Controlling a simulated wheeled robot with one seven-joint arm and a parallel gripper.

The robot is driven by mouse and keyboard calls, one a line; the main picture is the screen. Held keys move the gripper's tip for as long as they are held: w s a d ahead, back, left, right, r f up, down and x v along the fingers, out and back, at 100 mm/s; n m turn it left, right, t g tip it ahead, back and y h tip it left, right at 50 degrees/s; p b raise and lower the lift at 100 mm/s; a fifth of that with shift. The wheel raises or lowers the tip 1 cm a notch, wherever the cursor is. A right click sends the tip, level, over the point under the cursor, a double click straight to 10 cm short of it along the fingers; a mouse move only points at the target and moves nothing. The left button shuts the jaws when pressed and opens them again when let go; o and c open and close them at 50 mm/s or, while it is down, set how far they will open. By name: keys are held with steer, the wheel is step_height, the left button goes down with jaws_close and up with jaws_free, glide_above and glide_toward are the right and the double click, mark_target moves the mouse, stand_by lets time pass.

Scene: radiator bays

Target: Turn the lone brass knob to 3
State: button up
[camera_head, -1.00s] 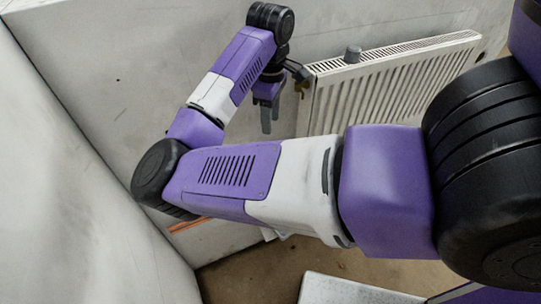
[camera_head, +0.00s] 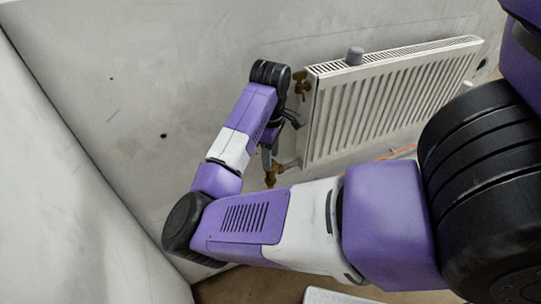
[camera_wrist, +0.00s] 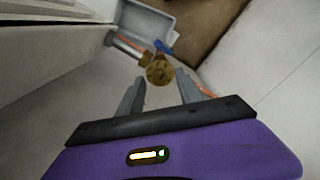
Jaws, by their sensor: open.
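A round brass knob (camera_wrist: 158,72) shows in the wrist view on a brass fitting at the end of a short pipe from the radiator. Any numbers on it are too small to read. My gripper (camera_wrist: 161,80) is open, its two grey fingers pointing toward the knob, one on each side of it in the picture. I cannot tell whether they touch it. In the head view brass (camera_head: 270,178) shows at the lower left corner of the radiator, just below my gripper (camera_head: 268,160), partly hidden by my arm. Another brass fitting (camera_head: 301,85) sits at the radiator's upper left corner.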

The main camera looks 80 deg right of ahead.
steer(key=shift+f, duration=0.35)
jaws_close()
steer(key=shift+f+n+b, duration=0.1)
steer(key=shift+n+b, duration=0.2)
steer(key=shift+b, duration=0.2)
